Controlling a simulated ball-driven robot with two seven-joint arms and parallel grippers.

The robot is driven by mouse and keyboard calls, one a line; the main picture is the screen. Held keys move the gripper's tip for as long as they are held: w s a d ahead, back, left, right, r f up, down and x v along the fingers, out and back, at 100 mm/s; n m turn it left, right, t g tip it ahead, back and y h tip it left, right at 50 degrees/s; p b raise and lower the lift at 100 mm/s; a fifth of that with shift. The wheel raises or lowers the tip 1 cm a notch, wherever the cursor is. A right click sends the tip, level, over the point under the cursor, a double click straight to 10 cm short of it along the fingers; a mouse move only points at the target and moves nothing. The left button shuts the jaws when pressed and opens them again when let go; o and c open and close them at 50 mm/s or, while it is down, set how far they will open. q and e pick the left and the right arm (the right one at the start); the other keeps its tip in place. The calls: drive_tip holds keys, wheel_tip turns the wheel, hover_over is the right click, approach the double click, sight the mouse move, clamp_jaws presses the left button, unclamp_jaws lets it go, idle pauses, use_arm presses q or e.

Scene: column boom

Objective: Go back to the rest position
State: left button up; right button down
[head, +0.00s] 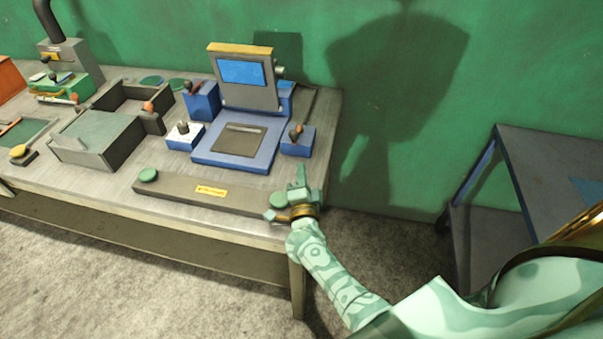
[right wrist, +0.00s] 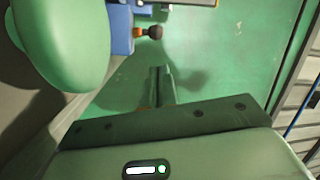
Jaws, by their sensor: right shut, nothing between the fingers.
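My right gripper (head: 300,183) is at the right front corner of the workbench (head: 120,190), above the right end of a long dark bar. Its fingers are shut with nothing between them, and they point up toward the machine in the head view. In the right wrist view the shut fingers (right wrist: 160,85) show in front of the green wall, with a black-knobbed lever near them. My left gripper is not in view.
A blue machine with a screen (head: 242,72) and levers stands on the bench. The bar (head: 190,190) has a green button and yellow label. A dark side table (head: 550,165) stands right, with floor between.

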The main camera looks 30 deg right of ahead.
drive_tip(key=shift+d, duration=0.1)
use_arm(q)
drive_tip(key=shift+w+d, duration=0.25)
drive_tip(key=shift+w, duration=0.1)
use_arm(e)
drive_tip(key=shift+s, duration=0.1)
